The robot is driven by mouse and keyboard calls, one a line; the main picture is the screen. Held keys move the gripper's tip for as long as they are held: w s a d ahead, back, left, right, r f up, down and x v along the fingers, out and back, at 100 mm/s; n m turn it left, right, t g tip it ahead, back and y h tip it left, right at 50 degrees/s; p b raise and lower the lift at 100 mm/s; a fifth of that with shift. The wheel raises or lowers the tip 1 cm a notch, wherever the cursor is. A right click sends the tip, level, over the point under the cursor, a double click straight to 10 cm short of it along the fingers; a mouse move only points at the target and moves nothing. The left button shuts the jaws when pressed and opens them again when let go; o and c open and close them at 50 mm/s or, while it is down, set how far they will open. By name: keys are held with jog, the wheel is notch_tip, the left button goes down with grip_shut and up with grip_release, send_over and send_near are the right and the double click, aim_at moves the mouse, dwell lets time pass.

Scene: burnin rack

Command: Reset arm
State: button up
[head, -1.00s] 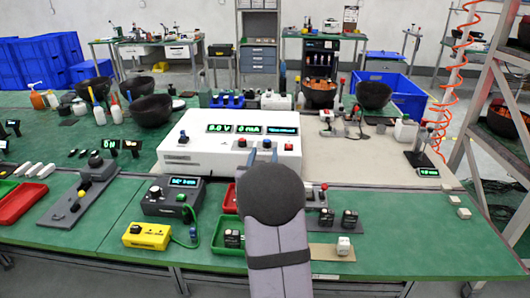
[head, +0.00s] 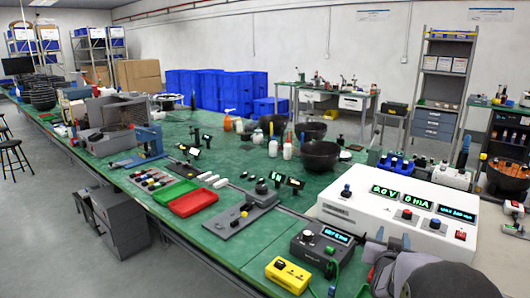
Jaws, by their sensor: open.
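My gripper (head: 374,264) shows at the lower right of the head view, partly cut off by the bottom edge and partly hidden by my own dark rounded wrist. It is open, and I see nothing held in it. It is in front of the white power supply (head: 395,214), which has lit green readouts, and to the right of the dark grey meter box (head: 322,246). I cannot tell how high above the bench it is.
On the green bench (head: 235,260) stand a yellow box (head: 288,278), a grey plate with knobs (head: 245,216), a red tray (head: 193,201) and a green tray (head: 172,190). Black bowls (head: 318,155) and bottles stand behind. Open floor lies at the left.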

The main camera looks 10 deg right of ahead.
jog(key=s+a+n+y, duration=0.15)
jog(key=a+y, duration=0.25)
jog(key=a, duration=0.8)
jog(key=s+a+f+n+g+y+p, duration=0.2)
jog(key=s+a+f+g, duration=0.1)
jog(key=s+a, duration=0.4)
jog(key=s+a+f+n+g+y+p, duration=0.2)
jog(key=s+a+f+g, duration=0.15)
jog(key=a, duration=0.45)
jog(key=s+f+n+g+b, duration=0.1)
jog(key=s+f+g+b, duration=0.2)
jog(key=s+f, duration=0.45)
jog(key=s+f+n+g+b, duration=0.1)
jog(key=s+f+g+b, duration=0.3)
jog(key=s, duration=0.7)
notch_tip(320, 180, up, 16)
jog(key=p, duration=1.7)
jog(key=shift+w, duration=0.15)
